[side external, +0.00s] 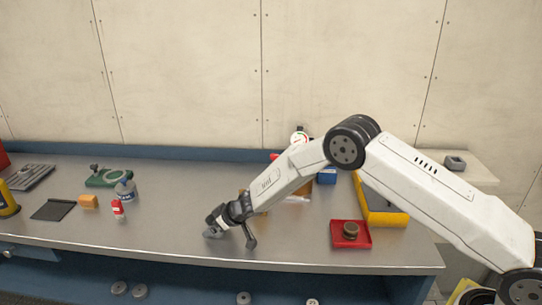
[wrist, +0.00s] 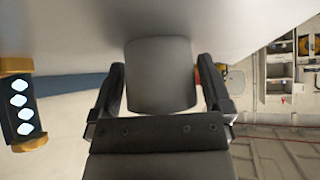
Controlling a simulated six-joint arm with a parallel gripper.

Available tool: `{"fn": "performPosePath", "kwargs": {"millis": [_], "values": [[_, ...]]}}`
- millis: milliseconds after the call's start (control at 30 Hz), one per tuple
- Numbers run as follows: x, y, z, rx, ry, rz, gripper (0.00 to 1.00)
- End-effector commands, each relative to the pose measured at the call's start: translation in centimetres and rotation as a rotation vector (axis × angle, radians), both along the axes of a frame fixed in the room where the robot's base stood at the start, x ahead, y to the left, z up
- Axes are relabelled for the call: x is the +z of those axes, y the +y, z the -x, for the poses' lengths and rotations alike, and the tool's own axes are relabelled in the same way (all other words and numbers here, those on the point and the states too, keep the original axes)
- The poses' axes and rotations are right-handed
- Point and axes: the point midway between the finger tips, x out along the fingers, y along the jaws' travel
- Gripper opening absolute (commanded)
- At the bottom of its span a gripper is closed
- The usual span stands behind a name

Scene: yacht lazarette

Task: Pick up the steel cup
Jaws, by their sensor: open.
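The steel cup (wrist: 160,85) is a plain grey, slightly tapered cylinder in the wrist view. It stands between the two dark fingers of my gripper (wrist: 160,68). The fingers are spread, with a narrow gap showing on each side of the cup. In the side view my gripper (side external: 232,230) is low over the front middle of the steel workbench (side external: 180,235). A small grey shape there, partly covered by the fingers, looks like the cup (side external: 212,233). Whether the fingers touch it is hidden in that view.
Left of my gripper are a red-and-white bottle (side external: 118,209), an orange block (side external: 88,202), a clear jar (side external: 125,190) and a dark plate (side external: 53,210). To the right is a red tray (side external: 338,241) holding a round brown item. The bench's front edge is close.

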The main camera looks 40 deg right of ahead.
Motion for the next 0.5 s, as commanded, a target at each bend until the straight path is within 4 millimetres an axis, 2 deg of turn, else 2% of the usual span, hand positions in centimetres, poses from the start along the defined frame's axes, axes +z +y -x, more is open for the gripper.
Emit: {"fn": "performPosePath", "kwargs": {"millis": [33,267,500], "values": [[0.01,0.0,0.01,0.0,0.0,0.0,0.97],[0.01,-0.01,0.0,0.0,0.0,0.0,0.24],[0.05,-0.01,-0.01,0.0,-0.001,0.0,0.22]]}}
